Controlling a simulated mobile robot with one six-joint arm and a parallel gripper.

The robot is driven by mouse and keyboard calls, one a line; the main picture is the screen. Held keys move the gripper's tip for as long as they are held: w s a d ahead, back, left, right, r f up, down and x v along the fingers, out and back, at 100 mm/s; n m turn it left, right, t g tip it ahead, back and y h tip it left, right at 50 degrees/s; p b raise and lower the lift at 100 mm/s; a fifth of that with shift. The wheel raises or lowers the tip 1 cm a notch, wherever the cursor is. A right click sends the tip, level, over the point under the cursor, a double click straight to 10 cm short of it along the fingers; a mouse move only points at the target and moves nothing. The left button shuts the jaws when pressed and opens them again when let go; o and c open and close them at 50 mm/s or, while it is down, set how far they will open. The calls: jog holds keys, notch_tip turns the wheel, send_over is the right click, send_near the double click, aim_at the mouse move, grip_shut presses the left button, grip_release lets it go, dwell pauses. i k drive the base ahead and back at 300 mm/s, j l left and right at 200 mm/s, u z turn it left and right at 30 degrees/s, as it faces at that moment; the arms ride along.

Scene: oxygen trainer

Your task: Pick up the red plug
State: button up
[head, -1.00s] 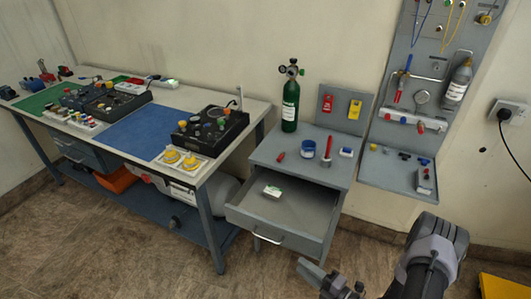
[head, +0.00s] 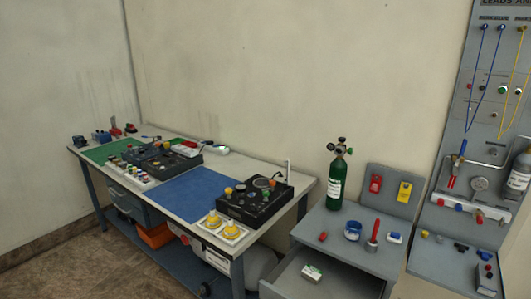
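A small red piece (head: 323,237), which may be the red plug, lies on the grey cabinet top (head: 345,257) near its left edge. A small red fitting (head: 440,202) also shows on the grey wall panel at the right. I cannot tell for sure which of them is the plug. My gripper is not in view.
A green cylinder (head: 337,178), a blue-white tub (head: 352,231), a red-handled tool (head: 373,235) and a blue-white block (head: 394,238) stand on the cabinet. Its drawer (head: 290,278) is open with a small box (head: 312,273) inside. A workbench (head: 302,184) with black consoles stands left.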

aim_at(324, 235)
jog(key=i+l+z, duration=0.2)
jog(key=i, duration=0.15)
jog(key=i+l+u, duration=0.3)
jog(key=l, duration=0.25)
jog(key=i+l+u, duration=0.3)
jog(key=l, duration=0.35)
jog(key=i+l+u, duration=0.1)
jog(key=l, duration=0.25)
jog(key=i+l+u, duration=0.15)
jog(key=l, duration=0.25)
jog(key=i, duration=0.1)
